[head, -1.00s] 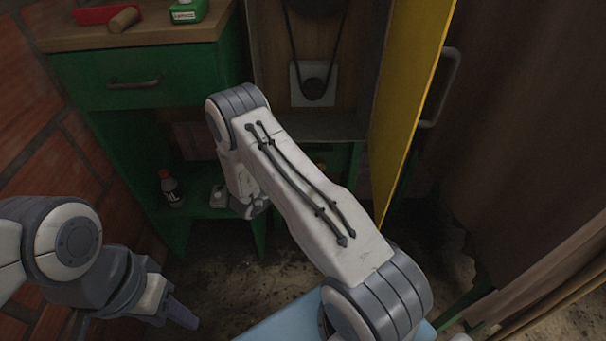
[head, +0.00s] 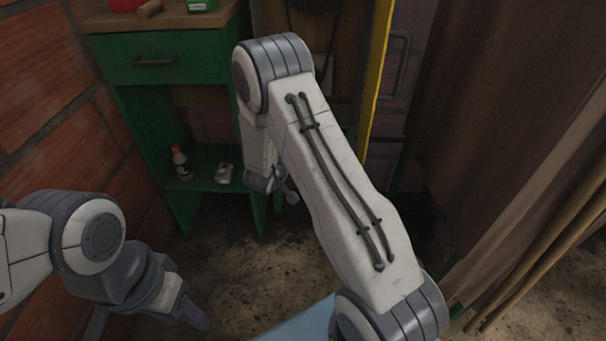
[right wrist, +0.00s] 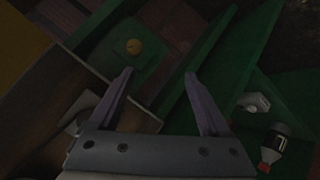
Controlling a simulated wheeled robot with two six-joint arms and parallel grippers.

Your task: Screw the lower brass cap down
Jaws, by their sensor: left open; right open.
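My left gripper (head: 195,314) is at the lower left of the head view, open and away from the cabinet.
A green cabinet (head: 182,62) stands at the back left. Its low shelf holds a dark bottle (head: 181,163) and a small pale object (head: 225,173). A yellow panel (head: 376,85) stands right of the arm. A brick wall (head: 60,120) bounds the left. Open floor (head: 260,260) lies in front.

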